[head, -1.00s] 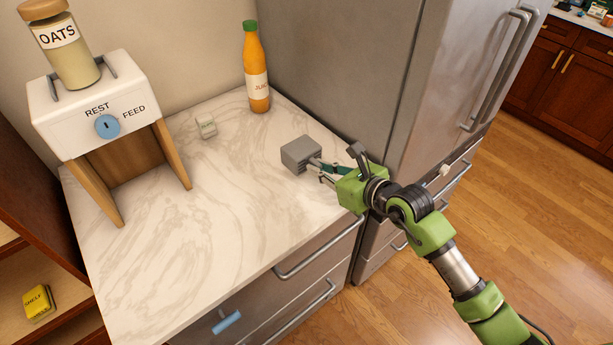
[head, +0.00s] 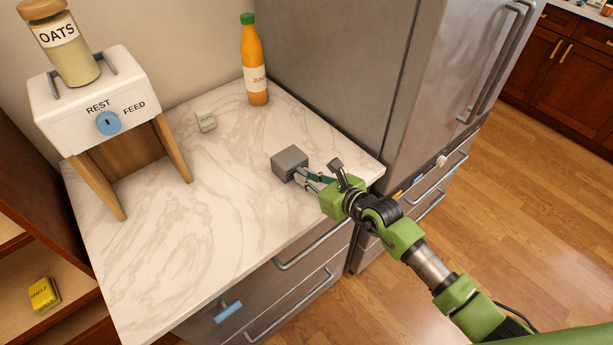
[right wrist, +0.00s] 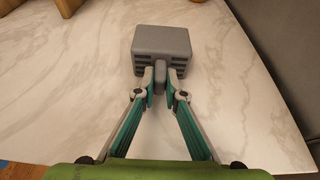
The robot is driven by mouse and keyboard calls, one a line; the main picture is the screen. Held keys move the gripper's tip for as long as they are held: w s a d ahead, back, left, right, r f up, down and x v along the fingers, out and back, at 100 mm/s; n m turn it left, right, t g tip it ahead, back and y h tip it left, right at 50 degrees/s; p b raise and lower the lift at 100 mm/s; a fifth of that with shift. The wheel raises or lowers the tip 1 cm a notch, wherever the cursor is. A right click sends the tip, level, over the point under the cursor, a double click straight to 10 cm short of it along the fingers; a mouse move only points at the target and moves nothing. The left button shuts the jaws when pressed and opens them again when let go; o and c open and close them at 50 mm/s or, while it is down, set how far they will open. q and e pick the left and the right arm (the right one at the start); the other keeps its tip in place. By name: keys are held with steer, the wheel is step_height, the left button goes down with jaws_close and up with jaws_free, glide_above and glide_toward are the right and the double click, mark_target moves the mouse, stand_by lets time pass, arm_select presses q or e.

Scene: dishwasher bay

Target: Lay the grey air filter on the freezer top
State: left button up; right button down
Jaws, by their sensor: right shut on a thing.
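The grey air filter (head: 289,162), a small slatted block, is over the right part of the marble-patterned freezer top (head: 160,250). My right gripper (head: 308,178) is shut on the filter's narrow grey tab. In the right wrist view the filter (right wrist: 162,42) lies straight ahead of the fingers, with the tab pinched between the fingertips (right wrist: 160,80). The filter looks level and close to the surface; I cannot tell whether it touches. My left gripper is not in view.
A white feeder (head: 95,95) with an oats jar (head: 60,50) stands at the left. A tall steel fridge (head: 350,70) borders the right. The front middle top is clear.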

steer(key=c, duration=2.1)
jaws_free()
steer(key=shift+r, duration=0.15)
steer(key=shift+s+d, duration=0.2)
steer(key=b+v, duration=0.1)
steer(key=v, duration=1)
steer(key=shift+s+r+b, duration=0.15)
steer(key=shift+s+b, duration=0.1)
steer(key=shift+b, duration=0.05)
